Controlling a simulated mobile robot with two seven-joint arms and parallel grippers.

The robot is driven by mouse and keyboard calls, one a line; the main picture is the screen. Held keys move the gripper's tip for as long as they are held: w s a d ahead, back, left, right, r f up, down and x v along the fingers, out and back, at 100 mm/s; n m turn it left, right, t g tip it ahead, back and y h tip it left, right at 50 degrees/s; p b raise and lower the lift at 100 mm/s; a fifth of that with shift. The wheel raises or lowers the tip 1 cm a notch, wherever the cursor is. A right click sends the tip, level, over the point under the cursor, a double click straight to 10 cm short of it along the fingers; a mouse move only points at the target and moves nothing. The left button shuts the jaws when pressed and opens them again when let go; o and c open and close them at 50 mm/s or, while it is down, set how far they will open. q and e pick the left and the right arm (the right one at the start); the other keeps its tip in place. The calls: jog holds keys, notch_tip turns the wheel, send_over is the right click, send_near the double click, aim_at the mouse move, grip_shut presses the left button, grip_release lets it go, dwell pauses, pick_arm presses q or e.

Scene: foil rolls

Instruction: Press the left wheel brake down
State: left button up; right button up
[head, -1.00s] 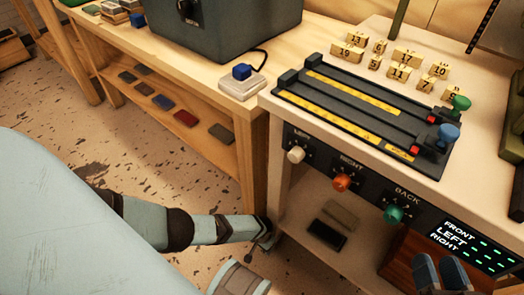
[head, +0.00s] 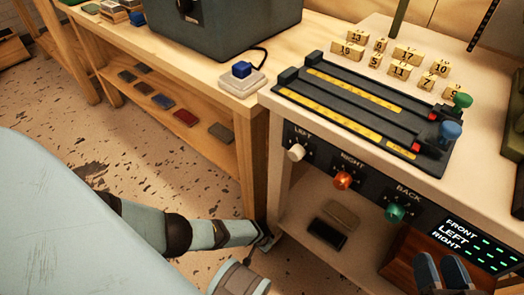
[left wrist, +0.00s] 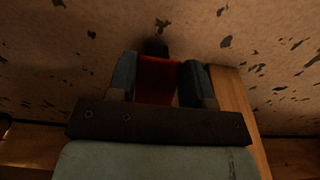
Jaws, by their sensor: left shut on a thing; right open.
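In the left wrist view a red piece (left wrist: 158,80), which looks like the wheel brake's pedal, sits between the two blue-grey fingers of my left gripper (left wrist: 158,70). The gripper is shut on it. A dark rounded part, perhaps the wheel, shows just beyond the red piece. In the head view my left arm reaches down to the floor by the cart's near left leg; the brake itself cannot be made out there. My right gripper (head: 441,274) is open and empty in front of the cart's lower right side.
The cart (head: 262,98) carries a black slider unit (head: 345,105) and several numbered blocks. White (head: 296,152), orange (head: 342,181) and green (head: 394,213) knobs line its front beside a display (head: 468,246). A wooden bench (head: 215,70) stands close on the left. Open floor lies below.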

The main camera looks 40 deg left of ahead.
pick_arm(q)
jog(key=shift+f, duration=0.1)
pick_arm(e)
jog(key=shift+s+f, duration=0.1)
jog(key=shift+f, duration=0.05)
pick_arm(q)
jog(key=o, duration=0.9)
jog(key=shift+s+r+p, duration=0.1)
jog(key=shift+r+p, duration=0.35)
jog(key=shift+r, duration=0.05)
pick_arm(e)
notch_tip(320, 180, up, 10)
jog(key=f+m+t+p, duration=0.1)
jog(key=t+p, duration=0.2)
jog(key=p, duration=0.4)
pick_arm(q)
jog(key=r, duration=0.4)
jog(key=s+r+p, duration=0.1)
jog(key=r, duration=0.3)
jog(key=r+p, duration=0.1)
jog(key=r, duration=0.3)
jog(key=shift+s+a+r, duration=0.1)
jog(key=shift+s+r, duration=0.25)
pick_arm(e)
jog(key=d+f, duration=0.1)
jog(key=d+f+g+h, duration=0.1)
jog(key=f, duration=0.1)
jog(key=shift+s+f+m+h, duration=0.1)
jog(key=shift+f+m+h, duration=0.05)
jog(key=shift+m+h, duration=0.15)
